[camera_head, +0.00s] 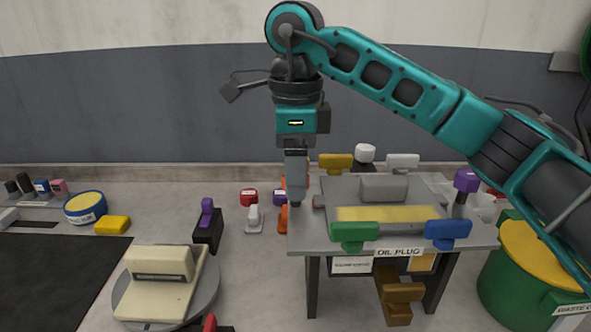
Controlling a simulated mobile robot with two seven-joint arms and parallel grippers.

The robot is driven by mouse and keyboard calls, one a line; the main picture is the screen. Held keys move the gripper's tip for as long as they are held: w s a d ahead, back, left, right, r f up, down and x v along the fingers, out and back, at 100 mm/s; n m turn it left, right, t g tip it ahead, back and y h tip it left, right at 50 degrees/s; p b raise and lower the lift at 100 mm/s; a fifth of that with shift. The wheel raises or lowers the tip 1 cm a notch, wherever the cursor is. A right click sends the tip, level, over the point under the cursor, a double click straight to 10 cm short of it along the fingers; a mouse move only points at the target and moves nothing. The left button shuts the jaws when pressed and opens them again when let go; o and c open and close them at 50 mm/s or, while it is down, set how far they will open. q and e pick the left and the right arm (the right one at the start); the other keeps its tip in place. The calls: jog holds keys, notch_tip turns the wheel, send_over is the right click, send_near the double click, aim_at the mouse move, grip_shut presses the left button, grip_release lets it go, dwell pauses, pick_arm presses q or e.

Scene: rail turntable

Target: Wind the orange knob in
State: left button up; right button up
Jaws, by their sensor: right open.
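The orange knob (283,219) is at the left edge of a grey bench-like fixture (301,242). Only parts of it show, because my right gripper hides its middle. My right gripper (296,197) points straight down in front of or over the orange knob. Its fingers are seen edge-on, so the gap between them does not show; it is open. I cannot tell whether the fingers touch the knob or stand around it. My left gripper is not in view.
Around the fixture are yellow (335,162), white (402,162), green (354,232), blue (447,230) and purple (466,181) knobs. A turntable (207,291) carries a cream device at front left. A green waste bin (510,290) stands at right. Small handles stand left of the fixture.

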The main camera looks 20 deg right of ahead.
jog(key=shift+c, duration=0.2)
jog(key=c, duration=1)
